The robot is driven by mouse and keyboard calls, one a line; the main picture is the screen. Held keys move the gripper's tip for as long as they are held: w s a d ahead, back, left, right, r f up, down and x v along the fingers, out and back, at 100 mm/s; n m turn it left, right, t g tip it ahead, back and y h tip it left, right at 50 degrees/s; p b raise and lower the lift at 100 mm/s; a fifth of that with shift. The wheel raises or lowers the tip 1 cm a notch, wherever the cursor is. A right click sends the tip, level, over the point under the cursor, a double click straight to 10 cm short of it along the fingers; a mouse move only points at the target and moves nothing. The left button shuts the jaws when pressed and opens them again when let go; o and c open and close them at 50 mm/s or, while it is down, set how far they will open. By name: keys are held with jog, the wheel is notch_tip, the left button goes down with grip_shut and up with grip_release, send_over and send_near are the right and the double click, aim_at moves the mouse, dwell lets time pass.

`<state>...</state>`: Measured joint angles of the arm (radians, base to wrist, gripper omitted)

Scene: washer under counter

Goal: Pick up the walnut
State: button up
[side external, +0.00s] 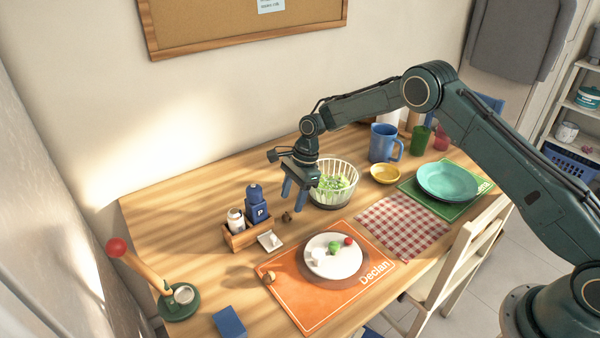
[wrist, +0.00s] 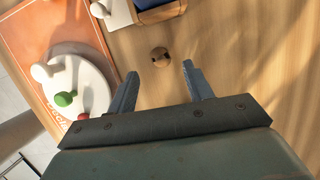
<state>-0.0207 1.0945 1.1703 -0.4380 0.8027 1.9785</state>
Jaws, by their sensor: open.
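A small round brown thing, apparently the walnut (side external: 286,217), lies on the bare wooden table between the caddy and the salad bowl. In the wrist view the walnut (wrist: 160,57) shows a dark patch and lies just past the fingertips, roughly centred between them. My gripper (side external: 294,199) is open and empty, pointing down above the table close to the walnut. In the wrist view both fingers of my gripper (wrist: 159,70) are apart with nothing between them. A second small tan round thing (side external: 270,277) lies at the left edge of the orange placemat; I cannot tell what it is.
A wooden caddy (side external: 240,238) with shakers and a small white dish (side external: 270,240) stand left of the walnut. A salad bowl (side external: 333,193) stands close right of my gripper. An orange placemat (side external: 310,311) with a white plate (side external: 347,268) lies in front. Bare table surrounds the walnut.

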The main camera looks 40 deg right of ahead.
aim_at(288, 213)
jog(key=shift+x, duration=2.6)
jog(key=shift+a, duration=0.1)
jog(key=shift+r, duration=0.1)
jog(key=c, duration=1.1)
